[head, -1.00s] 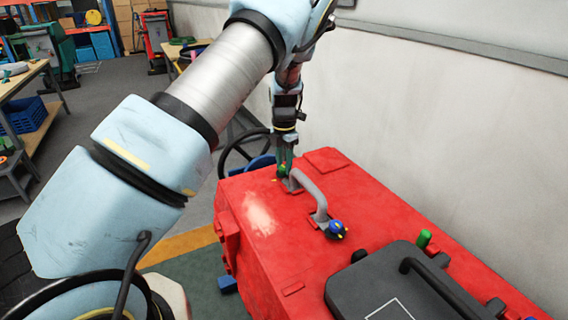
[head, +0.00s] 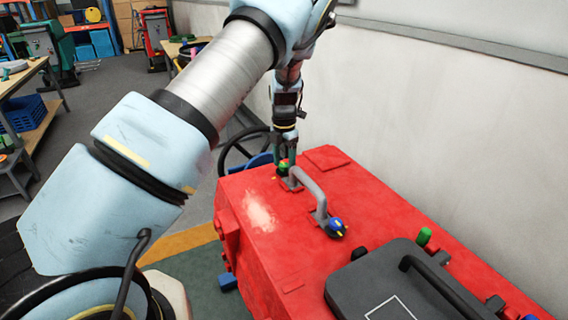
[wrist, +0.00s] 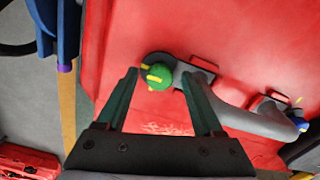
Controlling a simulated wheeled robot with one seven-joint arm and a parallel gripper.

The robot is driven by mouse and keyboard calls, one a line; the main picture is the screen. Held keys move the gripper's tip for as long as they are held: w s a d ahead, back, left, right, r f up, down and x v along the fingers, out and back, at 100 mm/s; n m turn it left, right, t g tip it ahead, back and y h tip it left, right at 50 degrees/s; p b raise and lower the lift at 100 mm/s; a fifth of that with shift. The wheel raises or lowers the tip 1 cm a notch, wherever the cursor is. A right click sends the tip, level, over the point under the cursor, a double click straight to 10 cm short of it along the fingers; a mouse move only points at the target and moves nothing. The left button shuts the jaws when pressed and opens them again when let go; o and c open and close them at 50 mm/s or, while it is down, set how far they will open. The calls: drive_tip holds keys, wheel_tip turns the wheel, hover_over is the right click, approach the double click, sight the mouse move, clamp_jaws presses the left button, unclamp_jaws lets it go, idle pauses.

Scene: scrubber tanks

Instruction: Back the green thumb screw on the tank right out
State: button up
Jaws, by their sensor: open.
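The green thumb screw (wrist: 158,77) with a yellow mark sits on a dark round boss on the red tank (head: 262,225), beside the end of the grey handle. It shows small in the head view (head: 283,164). My gripper (wrist: 158,72) is open, with one finger on each side of the screw. In the wrist view there are visible gaps between the fingers and the screw head. The head view shows my gripper pointing down over the screw; I cannot tell the exact height.
The grey handle (head: 310,190) arches close beside the screw. A blue knob (head: 336,227) stands at its other end. A black lid (head: 405,285) and another green knob (head: 424,237) are further right. The wall (head: 430,100) stands behind the tank.

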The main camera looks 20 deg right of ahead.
sight(284, 164)
wheel_tip(284, 164, up, 11)
drive_tip(key=b, duration=0.3)
drive_tip(key=shift+f, duration=0.15)
idle(0.3)
drive_tip(key=s+a+r+m, duration=0.1)
drive_tip(key=a+m, duration=0.7)
drive_tip(key=a, duration=1.2)
drive_tip(key=s+a+r+m+t, duration=0.1)
drive_tip(key=s+a+m, duration=1.3)
drive_tip(key=a+m, duration=0.1)
drive_tip(key=shift+s+a+t, duration=0.3)
drive_tip(key=shift+a, duration=0.2)
drive_tip(key=shift+c, duration=0.2)
